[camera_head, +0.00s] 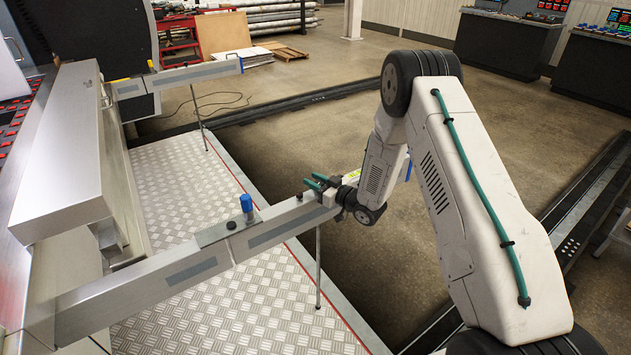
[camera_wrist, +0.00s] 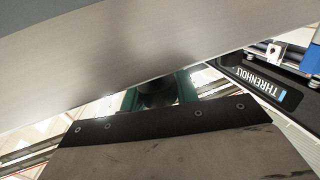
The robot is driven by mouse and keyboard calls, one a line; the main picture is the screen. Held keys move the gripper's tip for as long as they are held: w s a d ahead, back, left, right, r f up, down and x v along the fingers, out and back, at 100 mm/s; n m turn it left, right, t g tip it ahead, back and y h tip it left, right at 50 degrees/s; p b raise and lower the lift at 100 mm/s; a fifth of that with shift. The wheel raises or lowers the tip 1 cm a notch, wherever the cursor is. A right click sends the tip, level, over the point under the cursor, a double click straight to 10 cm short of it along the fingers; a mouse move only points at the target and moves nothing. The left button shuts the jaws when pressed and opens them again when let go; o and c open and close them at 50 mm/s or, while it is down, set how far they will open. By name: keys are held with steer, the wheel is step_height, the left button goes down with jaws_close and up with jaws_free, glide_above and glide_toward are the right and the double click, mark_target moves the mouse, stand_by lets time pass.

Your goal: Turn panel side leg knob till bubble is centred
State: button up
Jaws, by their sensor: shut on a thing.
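The near grey beam (camera_head: 190,265) runs out from the machine, and a thin leg (camera_head: 318,270) stands under its outer end. My gripper (camera_head: 318,183) is at that outer end, with its green fingers just above and behind the beam. In the wrist view, my gripper (camera_wrist: 158,94) has its green fingers on either side of a dark round knob (camera_wrist: 156,93). It is shut on this knob, which is partly hidden by a pale grey surface. No bubble can be made out in either view.
A blue-topped post (camera_head: 247,205) and a small black knob (camera_head: 231,225) stand on the near beam. A second beam (camera_head: 180,75) with its own leg (camera_head: 198,115) lies farther back. Patterned metal plate (camera_head: 190,185) covers the floor between them.

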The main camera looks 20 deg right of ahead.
steer(key=n+g+y, duration=0.4)
steer(key=g+y, duration=0.1)
steer(key=shift+s+a+n, duration=0.2)
steer(key=shift+n, duration=0.1)
steer(key=shift+s+a+n+g+y, duration=0.15)
steer(key=shift+n+g+y, duration=0.45)
steer(key=shift+n+g, duration=0.6)
steer(key=shift+s+a+n+g+y, duration=0.15)
steer(key=shift+n+g+y, duration=0.5)
steer(key=shift+g, duration=0.95)
steer(key=shift+n+g, duration=0.25)
steer(key=shift+g, duration=0.05)
steer(key=o, duration=1)
steer(key=shift+d, duration=0.1)
steer(key=v, duration=0.7)
steer(key=shift+s+d, duration=0.15)
steer(key=shift+d, duration=0.25)
